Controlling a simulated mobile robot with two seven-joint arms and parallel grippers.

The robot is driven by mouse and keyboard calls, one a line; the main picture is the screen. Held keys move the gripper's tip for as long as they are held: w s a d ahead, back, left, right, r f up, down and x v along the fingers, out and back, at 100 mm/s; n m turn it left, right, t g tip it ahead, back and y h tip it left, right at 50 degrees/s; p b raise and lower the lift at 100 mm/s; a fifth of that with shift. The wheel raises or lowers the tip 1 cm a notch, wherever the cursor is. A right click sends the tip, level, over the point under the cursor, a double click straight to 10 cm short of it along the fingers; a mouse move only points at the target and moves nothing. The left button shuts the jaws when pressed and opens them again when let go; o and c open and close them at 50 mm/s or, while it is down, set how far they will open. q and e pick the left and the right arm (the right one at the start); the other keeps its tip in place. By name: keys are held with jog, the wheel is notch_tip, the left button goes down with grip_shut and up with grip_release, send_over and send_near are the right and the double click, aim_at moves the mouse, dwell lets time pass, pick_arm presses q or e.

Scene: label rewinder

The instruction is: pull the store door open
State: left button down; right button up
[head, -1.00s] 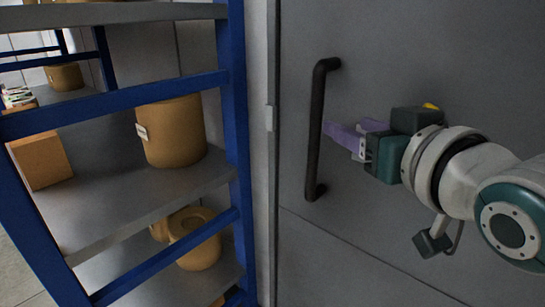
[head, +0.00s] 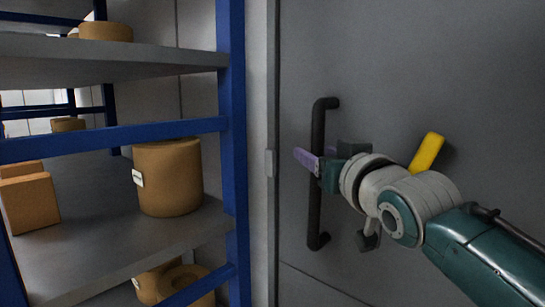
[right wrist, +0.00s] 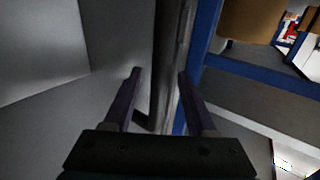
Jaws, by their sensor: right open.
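The grey store door (head: 440,80) fills the right of the head view and looks shut against its frame. Its dark upright bar handle (head: 317,210) stands near the door's left edge. My right gripper (head: 317,155) is open at the upper-middle part of the handle, with its purple fingers around the bar. In the right wrist view the handle (right wrist: 168,70) runs between the two spread fingers (right wrist: 158,92), with a visible gap beside them. I cannot tell whether either finger touches the bar. My left gripper is not in view.
A blue-framed shelf rack (head: 232,120) stands just left of the door, holding brown rolls (head: 168,178) and a cardboard box (head: 30,203). A yellow piece (head: 428,153) shows behind my right arm; I cannot tell what it is fixed to.

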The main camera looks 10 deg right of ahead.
jog(key=shift+w, duration=0.4)
grip_shut()
dwell(1.3)
